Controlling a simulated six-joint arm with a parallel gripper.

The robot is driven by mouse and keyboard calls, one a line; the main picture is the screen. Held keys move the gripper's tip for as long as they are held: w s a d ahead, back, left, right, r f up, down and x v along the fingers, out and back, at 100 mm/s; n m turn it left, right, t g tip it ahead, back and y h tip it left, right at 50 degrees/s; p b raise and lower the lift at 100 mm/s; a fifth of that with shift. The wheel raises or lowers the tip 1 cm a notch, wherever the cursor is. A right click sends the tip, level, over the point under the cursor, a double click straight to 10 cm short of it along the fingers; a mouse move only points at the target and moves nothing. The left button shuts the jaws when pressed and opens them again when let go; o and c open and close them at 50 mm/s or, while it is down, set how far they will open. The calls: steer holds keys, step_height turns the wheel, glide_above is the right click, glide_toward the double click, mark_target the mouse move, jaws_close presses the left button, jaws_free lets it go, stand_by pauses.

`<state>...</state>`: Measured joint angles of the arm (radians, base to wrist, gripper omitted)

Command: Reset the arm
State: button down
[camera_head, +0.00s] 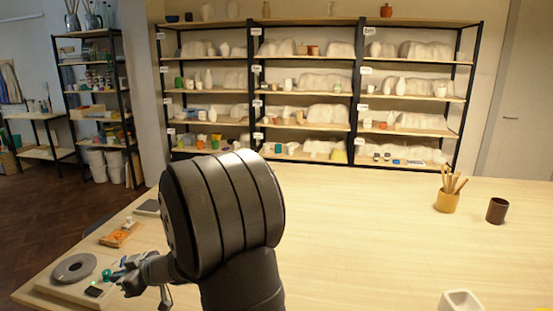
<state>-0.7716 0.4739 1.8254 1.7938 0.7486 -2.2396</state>
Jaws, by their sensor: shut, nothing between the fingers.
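My arm rises from the bottom middle, its large dark joint in front of the table (400,228). My gripper (122,276) shows small at the lower left, past that joint, and points left. It is shut and empty, close to a pale board (62,290) that bears a grey ring-shaped disc (74,268). A small teal item (107,274) and a dark item with a green mark (97,290) are beside the fingers. I cannot tell whether the fingers touch them. My arm hides part of the table behind it.
An orange-brown tray (120,235) and a grey flat item (147,208) lie near the left edge. A tan pot of brushes (447,201), a dark brown cup (496,211) and a white vessel (461,301) stand on the right. The middle right is clear. Shelves of pottery (308,92) stand behind.

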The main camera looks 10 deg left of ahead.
steer(key=x, duration=0.2)
steer(key=r+x, duration=0.1)
steer(key=x, duration=0.5)
steer(key=shift+a+r, duration=0.25)
steer(key=shift+a, duration=0.15)
steer(key=v, duration=1)
steer(key=s+a+r+n+g+h, duration=0.2)
steer(key=s+a+n+g+h, duration=0.2)
steer(key=s+a+n+h, duration=0.55)
steer(key=w+r+n+t+h, duration=0.1)
steer(key=w+r+n+t, duration=0.4)
steer(key=n, duration=0.3)
steer(key=shift+d+r+t, duration=0.35)
steer(key=shift+r+t, duration=0.05)
steer(key=shift+r, duration=0.2)
